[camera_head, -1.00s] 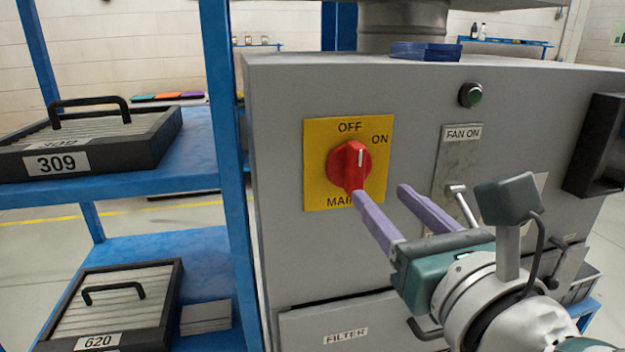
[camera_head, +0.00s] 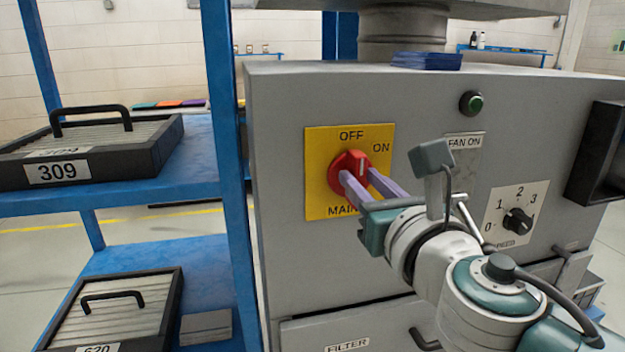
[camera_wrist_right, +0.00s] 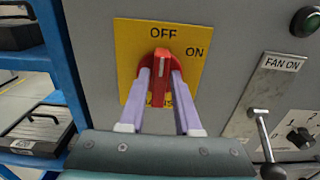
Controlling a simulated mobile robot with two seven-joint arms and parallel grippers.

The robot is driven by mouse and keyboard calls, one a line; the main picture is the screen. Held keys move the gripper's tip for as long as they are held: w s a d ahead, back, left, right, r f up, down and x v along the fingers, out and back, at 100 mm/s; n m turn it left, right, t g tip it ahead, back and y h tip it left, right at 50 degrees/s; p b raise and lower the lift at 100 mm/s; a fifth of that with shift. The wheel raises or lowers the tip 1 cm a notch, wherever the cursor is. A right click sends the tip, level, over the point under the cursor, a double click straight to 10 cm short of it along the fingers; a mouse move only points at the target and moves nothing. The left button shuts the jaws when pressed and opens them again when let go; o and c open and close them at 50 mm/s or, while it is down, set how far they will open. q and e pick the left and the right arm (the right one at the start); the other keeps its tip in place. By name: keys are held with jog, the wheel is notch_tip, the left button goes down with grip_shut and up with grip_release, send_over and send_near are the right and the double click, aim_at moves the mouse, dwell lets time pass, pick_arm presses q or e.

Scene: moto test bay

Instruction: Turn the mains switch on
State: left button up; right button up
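The mains switch (camera_head: 349,161) is a red knob on a yellow plate (camera_head: 317,190) marked OFF and ON, on the grey cabinet's front. Its handle stands upright, with the white mark toward OFF. It also shows in the right wrist view (camera_wrist_right: 160,88). My right gripper (camera_head: 361,178) has its two purple fingers on either side of the handle. In the right wrist view the fingertips (camera_wrist_right: 161,76) look closed against its sides. The fingers hide part of the MAINS label. My left gripper is not in view.
Right of the switch are a FAN ON plate (camera_head: 464,142) with a metal lever, a green button (camera_head: 471,103) and a numbered dial (camera_head: 517,221). A blue shelf (camera_head: 185,160) with filter cases 309 (camera_head: 95,147) and 620 (camera_head: 115,310) stands at left.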

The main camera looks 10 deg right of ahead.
grip_shut()
jog(key=shift+m, duration=0.3)
jog(key=m+b, duration=0.1)
jog(key=m, duration=0.2)
jog(key=shift+d+f, duration=0.1)
jog(key=shift+d, duration=0.05)
jog(key=m+b, duration=0.1)
jog(key=m, duration=0.2)
jog(key=shift+d+m, duration=0.15)
jog(key=shift+m, duration=0.15)
jog(key=m, duration=0.3)
jog(key=m+b, duration=0.1)
jog(key=m, duration=0.3)
jog(key=m+b, duration=0.1)
jog(key=m, duration=0.2)
jog(key=shift+d+f+m, duration=0.2)
jog(key=shift+f+m, duration=0.1)
jog(key=shift+f, duration=0.1)
